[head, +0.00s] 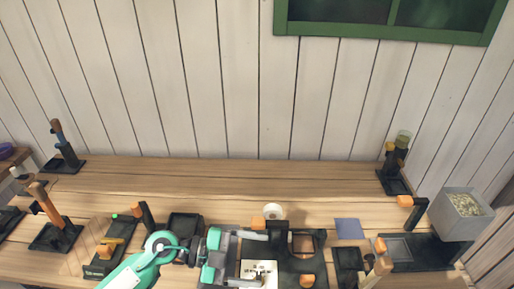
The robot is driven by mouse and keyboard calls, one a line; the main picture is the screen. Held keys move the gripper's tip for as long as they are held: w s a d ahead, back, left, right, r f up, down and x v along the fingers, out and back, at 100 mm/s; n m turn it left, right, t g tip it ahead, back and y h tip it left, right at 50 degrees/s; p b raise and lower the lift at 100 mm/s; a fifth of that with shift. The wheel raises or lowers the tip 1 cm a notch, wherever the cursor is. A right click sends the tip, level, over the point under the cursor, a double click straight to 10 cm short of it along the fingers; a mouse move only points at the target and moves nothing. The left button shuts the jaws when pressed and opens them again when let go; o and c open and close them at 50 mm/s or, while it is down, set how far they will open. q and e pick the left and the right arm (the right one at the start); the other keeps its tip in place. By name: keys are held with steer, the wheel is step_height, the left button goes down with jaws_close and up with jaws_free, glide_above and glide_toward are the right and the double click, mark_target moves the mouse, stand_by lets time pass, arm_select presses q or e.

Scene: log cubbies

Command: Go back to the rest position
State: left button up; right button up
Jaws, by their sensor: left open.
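My left arm comes in from the bottom edge, left of centre, in teal and grey. Its left gripper (262,260) points right, with its two fingers spread apart and open. It is over the near part of the wooden bench (240,178). A white card with dark marks (258,269) shows between the fingers. I cannot tell how high the gripper is above it. My right gripper is not in view.
Black fixture (298,263) with orange parts lies beside the gripper. A white round cup (273,211) stands behind it. Black stands hold tools at left (62,162) and right (393,183). A grey bin (462,229) is at far right. The back strip of bench is mostly clear.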

arm_select(q)
steer(key=w+a+r+n+t+h, duration=0.1)
steer(key=w+r+n+t+h, duration=0.3)
steer(key=r+t, duration=0.4)
steer(key=w+a+r+n+t+y, duration=0.25)
steer(key=a+n+t+y, duration=0.45)
steer(key=n+t, duration=0.4)
steer(key=s+a+f+n+g+y, duration=0.1)
steer(key=a+f+n+g+y, duration=0.2)
steer(key=a+f+n+y, duration=0.85)
steer(key=s+a+f+m+g, duration=0.1)
steer(key=s+f+g, duration=0.55)
steer(key=s, duration=0.35)
steer(key=s+a+f+m+g, duration=0.1)
steer(key=s+f+g, duration=0.55)
steer(key=s, duration=0.35)
step_height(320, 180, down, 34)
steer(key=b, duration=0.2)
steer(key=s+a+f+g, duration=0.1)
steer(key=s+f, duration=0.9)
steer(key=s+a+f+y+b, duration=0.1)
steer(key=s+a+f, duration=0.1)
steer(key=s+f, duration=0.7)
steer(key=shift+s+a+f+g+b, duration=0.3)
steer(key=shift+s+f+g, duration=0.1)
steer(key=shift+f, duration=0.45)
